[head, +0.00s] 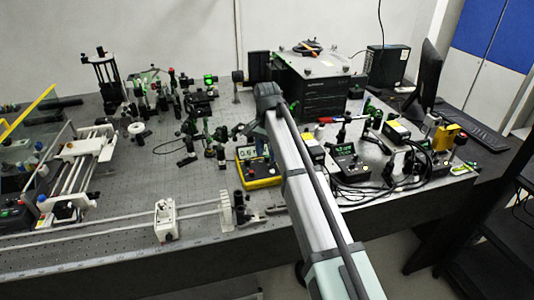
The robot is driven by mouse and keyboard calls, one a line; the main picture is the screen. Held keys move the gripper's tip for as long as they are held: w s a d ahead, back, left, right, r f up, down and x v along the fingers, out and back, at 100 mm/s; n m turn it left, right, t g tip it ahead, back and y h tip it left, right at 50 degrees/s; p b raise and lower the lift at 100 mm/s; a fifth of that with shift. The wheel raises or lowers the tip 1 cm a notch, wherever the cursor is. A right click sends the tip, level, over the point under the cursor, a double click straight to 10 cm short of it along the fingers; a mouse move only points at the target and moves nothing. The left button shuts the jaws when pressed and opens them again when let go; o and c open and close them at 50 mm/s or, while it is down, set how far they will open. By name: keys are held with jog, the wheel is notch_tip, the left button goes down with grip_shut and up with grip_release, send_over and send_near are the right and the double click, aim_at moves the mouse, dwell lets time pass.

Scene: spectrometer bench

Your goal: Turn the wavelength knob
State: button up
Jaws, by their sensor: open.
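My arm reaches from the bottom edge up to a dark joint near the middle of the head view. My gripper (257,140) appears small below that joint, above the bench and close to a yellow meter (262,182) with a lit display. Its jaws are open, and I see nothing held between them. A black box instrument (312,97) stands on the bench behind and to the right of the joint, with a round dark part and an orange item on top. I cannot make out which part is the wavelength knob; my arm hides some of the bench.
Several optics on posts stand left of my arm. Small control boxes (350,166) and loose black cables (362,194) crowd its right side. A white rail device (85,145) is at the left. A monitor (428,75) stands at the right. Bare bench (130,190) shows at front left.

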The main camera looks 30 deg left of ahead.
jog(key=shift+f, duration=0.45)
grip_shut()
